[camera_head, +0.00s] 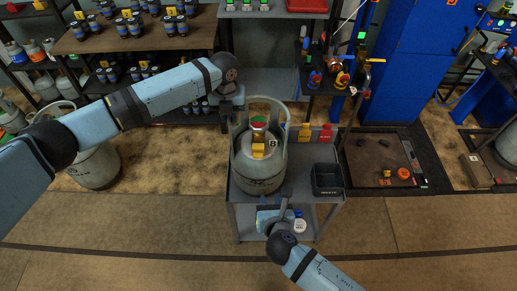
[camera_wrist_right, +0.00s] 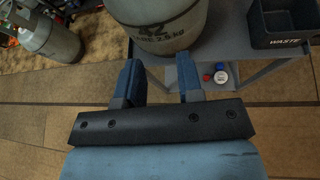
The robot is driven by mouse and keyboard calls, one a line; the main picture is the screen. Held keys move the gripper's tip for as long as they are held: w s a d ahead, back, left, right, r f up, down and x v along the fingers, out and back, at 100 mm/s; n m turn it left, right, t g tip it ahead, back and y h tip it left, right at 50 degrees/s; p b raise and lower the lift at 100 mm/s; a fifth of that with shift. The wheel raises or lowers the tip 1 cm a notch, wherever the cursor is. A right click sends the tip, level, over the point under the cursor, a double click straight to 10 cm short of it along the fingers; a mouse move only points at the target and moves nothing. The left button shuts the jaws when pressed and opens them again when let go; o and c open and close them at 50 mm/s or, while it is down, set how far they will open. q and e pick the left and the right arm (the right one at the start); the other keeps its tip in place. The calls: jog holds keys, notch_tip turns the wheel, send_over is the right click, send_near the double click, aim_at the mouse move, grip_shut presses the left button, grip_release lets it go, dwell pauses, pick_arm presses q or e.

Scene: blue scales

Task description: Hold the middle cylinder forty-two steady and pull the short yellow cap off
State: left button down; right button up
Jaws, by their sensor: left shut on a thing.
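The middle cylinder forty-two (camera_head: 258,181) is grey and stands upright on the cart, with its printed number showing in the right wrist view (camera_wrist_right: 157,32). A short yellow cap (camera_head: 258,150) sits at its top, inside the collar, below a red and green round part. My left gripper (camera_head: 235,118) is shut on the left side of the cylinder's collar; its fingertips are partly hidden. My right gripper (camera_head: 275,213) is low at the cart's front side. In the right wrist view its two blue fingers (camera_wrist_right: 159,80) are apart with nothing between them, short of the cylinder.
The grey cart (camera_head: 297,195) also carries a black waste bin (camera_head: 327,180) at right, with yellow (camera_head: 305,132) and red (camera_head: 325,134) pieces behind it. Small items lie on its lower shelf. Another cylinder (camera_head: 95,165) stands on the floor at left. Floor in front is clear.

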aim_at(258, 151)
jog(key=w+a+r+n+t+h, duration=0.1)
jog(key=a+r+n+t, duration=0.15)
jog(key=n, duration=0.65)
jog(key=w+a+r+n+t+h, duration=0.1)
jog(key=r+n+t, duration=0.15)
jog(key=n, duration=0.55)
jog(key=w, duration=0.9)
jog(key=shift+w+f, duration=0.3)
jog(key=shift+f, duration=0.1)
grip_shut()
jog(key=shift+s, duration=0.2)
pick_arm(q)
jog(key=shift+a, duration=0.1)
pick_arm(e)
jog(key=shift+s+a, duration=0.1)
jog(key=shift+s, duration=1.3)
